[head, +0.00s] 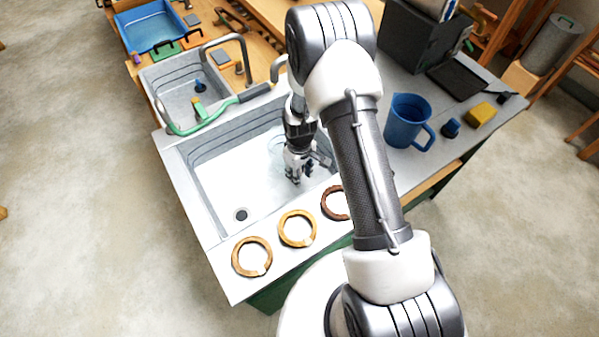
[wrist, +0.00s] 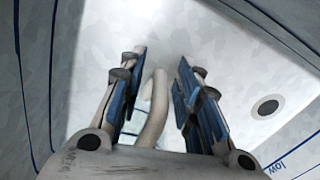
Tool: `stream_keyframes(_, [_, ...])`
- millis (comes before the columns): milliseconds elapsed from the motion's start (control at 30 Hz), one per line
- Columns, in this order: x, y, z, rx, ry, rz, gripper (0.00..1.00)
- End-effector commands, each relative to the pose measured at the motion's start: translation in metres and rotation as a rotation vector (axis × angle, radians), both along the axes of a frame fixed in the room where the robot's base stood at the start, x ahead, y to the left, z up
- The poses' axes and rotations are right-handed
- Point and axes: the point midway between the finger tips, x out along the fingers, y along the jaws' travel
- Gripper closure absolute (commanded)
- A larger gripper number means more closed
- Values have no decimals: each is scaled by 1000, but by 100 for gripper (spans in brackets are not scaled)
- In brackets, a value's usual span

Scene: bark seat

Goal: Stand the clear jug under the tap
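The clear jug (head: 277,146) is faint in the large sink basin (head: 215,185), mostly hidden behind my gripper and arm. My gripper (head: 296,178) points down into this basin. In the wrist view its two blue-padded fingers (wrist: 162,62) are apart. A pale curved bar (wrist: 156,105), which looks like the jug's handle, stands between them with gaps visible; I cannot tell whether either finger touches it. A curved metal tap (head: 279,68) at the back of the basin is partly hidden by my arm. Another tap (head: 225,42) arches over the smaller basin.
Several rings, including one (head: 297,228), lie on the front rim. A blue jug (head: 403,122), blue cup (head: 450,128) and yellow block (head: 481,116) stand on the right counter. A green hose (head: 200,124) crosses the divider. The left part of the large basin is clear around its drain (head: 241,214).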

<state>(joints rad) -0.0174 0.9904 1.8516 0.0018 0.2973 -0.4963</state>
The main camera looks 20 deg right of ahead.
Motion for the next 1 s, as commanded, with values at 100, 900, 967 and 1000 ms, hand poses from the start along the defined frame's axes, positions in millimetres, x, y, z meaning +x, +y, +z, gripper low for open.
stream_keyframes(100, [0,0,0,0,0,0,68])
stream_keyframes(900, [0,0,107,0,-2,0,68])
stream_keyframes(967, [0,0,113,0,-1,0,68])
stream_keyframes(1000, [0,0,116,0,-1,0,68])
